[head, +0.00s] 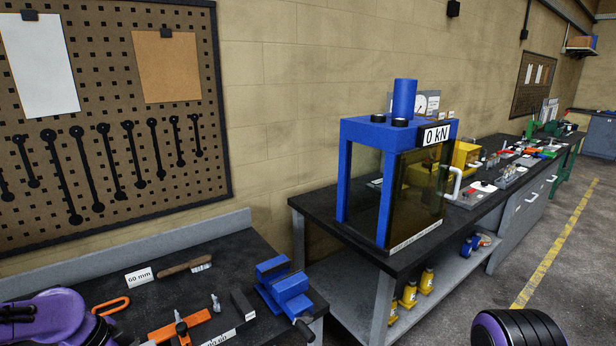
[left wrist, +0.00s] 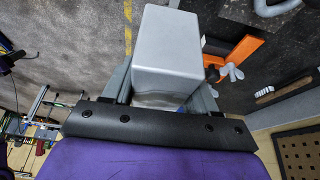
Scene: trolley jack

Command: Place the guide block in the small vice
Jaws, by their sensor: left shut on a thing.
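The guide block (left wrist: 167,45), a plain light grey block, is in the left wrist view between the fingers of my left gripper (left wrist: 165,92), which is shut on it. The gripper's fingers and the block do not show in the head view, where only part of my purple left arm is at the lower left. The small blue vice (head: 285,286) stands at the right end of the near bench, apart from the block in my gripper. The gap between its jaws is hard to make out. My right gripper is not in view.
On the near bench (head: 226,265) lie a wooden-handled brush (head: 185,267), an orange clamp (head: 180,328), a dark block (head: 243,303) and a "60 mm" label (head: 140,277). A blue press (head: 398,122) stands on the bench behind. A pegboard (head: 105,105) hangs at the left.

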